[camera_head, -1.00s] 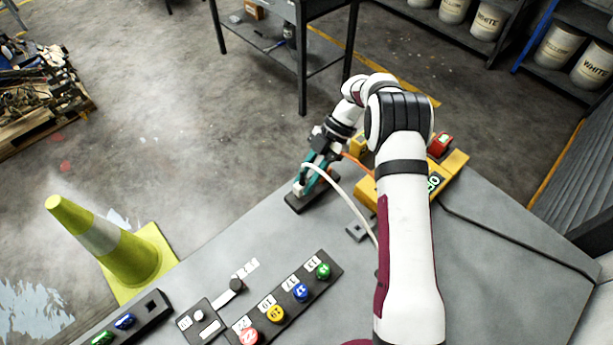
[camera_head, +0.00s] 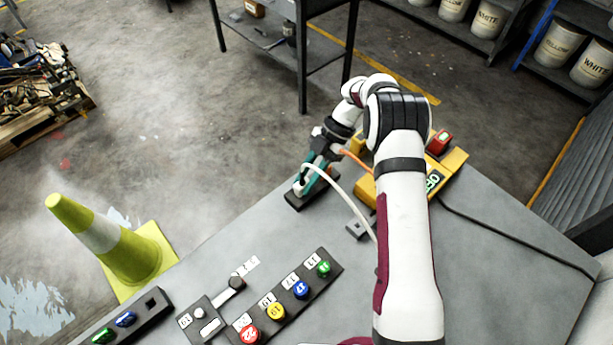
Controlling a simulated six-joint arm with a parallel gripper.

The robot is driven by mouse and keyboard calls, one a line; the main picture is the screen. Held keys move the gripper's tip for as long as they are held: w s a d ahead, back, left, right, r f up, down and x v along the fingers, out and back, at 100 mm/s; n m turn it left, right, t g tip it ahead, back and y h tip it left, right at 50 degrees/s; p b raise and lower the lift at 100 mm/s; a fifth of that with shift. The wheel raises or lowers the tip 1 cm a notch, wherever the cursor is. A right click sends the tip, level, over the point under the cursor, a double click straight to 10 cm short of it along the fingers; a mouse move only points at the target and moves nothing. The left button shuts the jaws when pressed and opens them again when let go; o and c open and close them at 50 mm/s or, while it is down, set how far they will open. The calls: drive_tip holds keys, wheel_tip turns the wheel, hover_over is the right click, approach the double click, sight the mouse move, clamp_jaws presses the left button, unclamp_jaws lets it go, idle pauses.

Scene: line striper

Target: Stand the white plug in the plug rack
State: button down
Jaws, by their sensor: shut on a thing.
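My gripper (camera_head: 303,184) is at the far edge of the grey table, pointing down and to the left, with teal fingers. It is shut on the white plug (camera_head: 298,188), which shows only as a small white piece at the fingertips. A white cable (camera_head: 343,184) arcs from there to the right and passes behind my arm. A low dark block (camera_head: 296,203), perhaps the plug rack, lies directly under the fingertips. Whether the plug sits in it or just above it is hidden by the fingers.
A dark strip (camera_head: 250,318) carries several numbered coloured knobs. Left of it are a small lever panel (camera_head: 205,312) and a dark holder (camera_head: 155,292) with green and blue pieces and a square hole. A yellow box (camera_head: 452,162) stands right of the gripper. A yellow-green cone (camera_head: 120,245) stands beyond the table edge.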

drive_tip(key=shift+f, duration=0.2)
drive_tip(key=shift+c, duration=1.4)
unclamp_jaws()
drive_tip(key=shift+v, duration=3.5)
drive_tip(key=shift+a, duration=0.1)
